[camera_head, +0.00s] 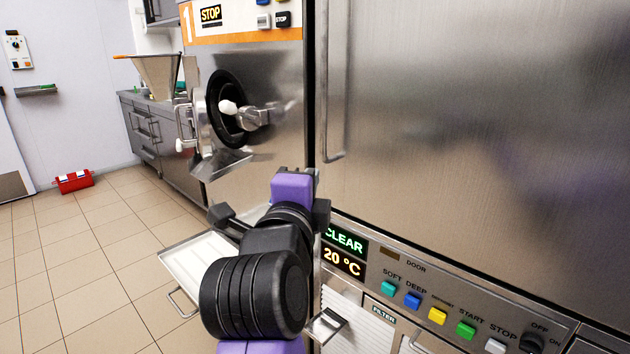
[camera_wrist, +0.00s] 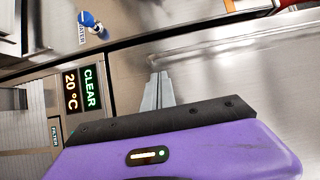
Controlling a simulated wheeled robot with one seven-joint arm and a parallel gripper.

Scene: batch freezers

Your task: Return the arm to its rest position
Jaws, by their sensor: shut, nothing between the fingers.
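My arm, black and purple, reaches forward in the head view. My gripper (camera_head: 300,172) is at its far end, in front of the gap between the batch freezer (camera_head: 255,75) on the left and the tall steel door (camera_head: 460,120) on the right. In the wrist view, the two grey fingers of my gripper (camera_wrist: 157,90) are together with nothing between them. In the head view the fingers are mostly hidden behind the purple wrist. I cannot tell how far they are from the steel surfaces.
A control panel (camera_head: 450,310) with coloured buttons and a CLEAR 20 °C display (camera_head: 343,252) is right of my arm. A vertical handle (camera_head: 335,90) is close. A pale tray (camera_head: 205,265) is left. The tiled floor (camera_head: 100,245) is open, with a red box (camera_head: 73,181) farther back.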

